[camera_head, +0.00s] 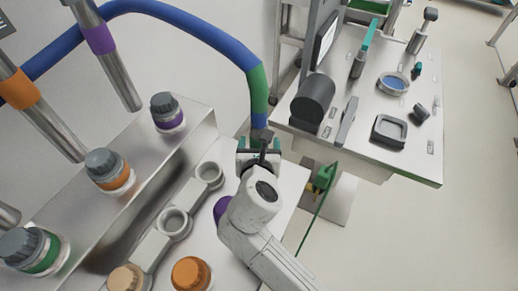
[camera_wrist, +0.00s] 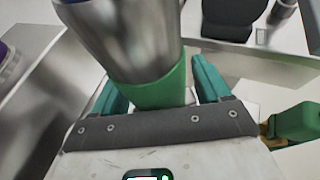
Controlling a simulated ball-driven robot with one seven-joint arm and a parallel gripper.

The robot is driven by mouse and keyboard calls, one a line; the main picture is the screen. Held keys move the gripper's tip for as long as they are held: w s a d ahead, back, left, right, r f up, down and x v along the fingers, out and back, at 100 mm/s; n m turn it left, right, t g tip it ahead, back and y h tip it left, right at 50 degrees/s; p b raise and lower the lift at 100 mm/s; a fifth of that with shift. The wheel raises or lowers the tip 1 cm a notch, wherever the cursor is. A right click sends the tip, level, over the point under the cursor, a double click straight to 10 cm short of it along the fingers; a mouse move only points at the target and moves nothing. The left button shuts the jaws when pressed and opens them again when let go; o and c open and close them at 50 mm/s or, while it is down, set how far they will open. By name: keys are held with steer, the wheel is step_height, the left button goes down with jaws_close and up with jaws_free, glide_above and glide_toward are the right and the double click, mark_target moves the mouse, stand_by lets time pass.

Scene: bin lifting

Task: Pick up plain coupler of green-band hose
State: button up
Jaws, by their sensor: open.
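The blue hose (camera_head: 190,25) arches across the top of the head view and hangs down at its green band (camera_head: 258,92).
A steel bench with purple, orange and green-ringed ports (camera_head: 107,172) stands at the left. An open-ended holder (camera_head: 174,222) lies in front of it. A right-hand table (camera_head: 425,160) carries a dark cylinder (camera_head: 313,100) and several parts. Open floor shows at lower right.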

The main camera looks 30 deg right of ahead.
steer(key=c, duration=1.4)
steer(key=shift+o, duration=0.2)
steer(key=shift+r, duration=0.1)
steer(key=shift+r, duration=0.1)
steer(key=shift+r, duration=0.25)
steer(key=r, duration=0.3)
steer(key=shift+s+a, duration=0.15)
steer(key=shift+s, duration=0.05)
steer(key=d+r+v, duration=0.1)
steer(key=r+v, duration=0.2)
steer(key=v, duration=1.3)
steer(key=shift+w+d+p, duration=0.15)
steer(key=shift+w+p, duration=0.2)
steer(key=shift+p, duration=0.1)
